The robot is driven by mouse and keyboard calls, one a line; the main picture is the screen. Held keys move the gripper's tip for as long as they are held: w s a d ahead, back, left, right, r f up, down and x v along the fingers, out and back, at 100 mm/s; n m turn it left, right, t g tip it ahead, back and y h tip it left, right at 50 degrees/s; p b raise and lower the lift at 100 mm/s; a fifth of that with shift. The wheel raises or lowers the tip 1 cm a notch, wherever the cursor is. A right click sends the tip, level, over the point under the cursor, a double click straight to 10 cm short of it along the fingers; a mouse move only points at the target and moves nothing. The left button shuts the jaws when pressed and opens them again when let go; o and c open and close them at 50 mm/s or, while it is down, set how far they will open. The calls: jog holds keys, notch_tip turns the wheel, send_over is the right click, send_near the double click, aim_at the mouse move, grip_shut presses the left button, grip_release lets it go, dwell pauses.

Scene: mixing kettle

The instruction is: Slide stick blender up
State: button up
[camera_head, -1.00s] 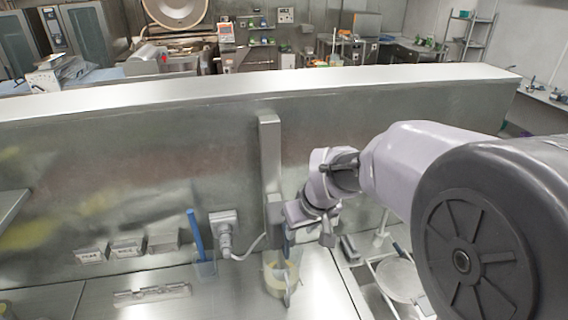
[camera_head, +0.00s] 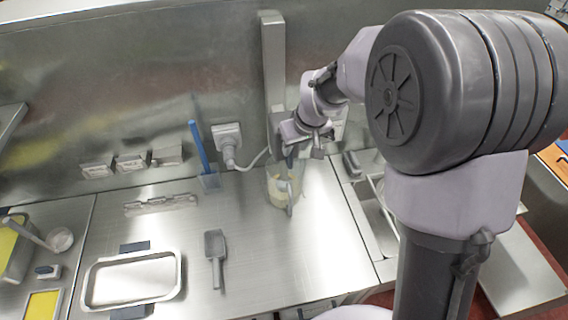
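A grey vertical rail (camera_head: 272,65) stands against the steel wall. The stick blender (camera_head: 289,158) is at its lower end, with its dark lower part reaching down into a clear jug (camera_head: 282,190) of yellowish contents on the counter. My gripper (camera_head: 304,150) is at the blender's upper part, just right of the rail's lower end and above the jug. My gripper hides most of the blender's body. The fingers are small and overlap the blender, so I cannot tell whether they are closed on it.
A wall socket (camera_head: 228,138) with a plug and cable is left of the rail. A blue-handled tool (camera_head: 200,150) stands in a holder. A sink area (camera_head: 375,215) is right of the jug.

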aim_at(292, 154)
jog(key=b+x, duration=0.3)
jog(key=x, duration=0.4)
jog(key=shift+f, duration=0.2)
jog(key=shift+r, duration=0.15)
jog(key=shift+w+f+b, duration=0.15)
jog(key=shift+f+b, duration=0.25)
grip_shut()
dwell(0.9)
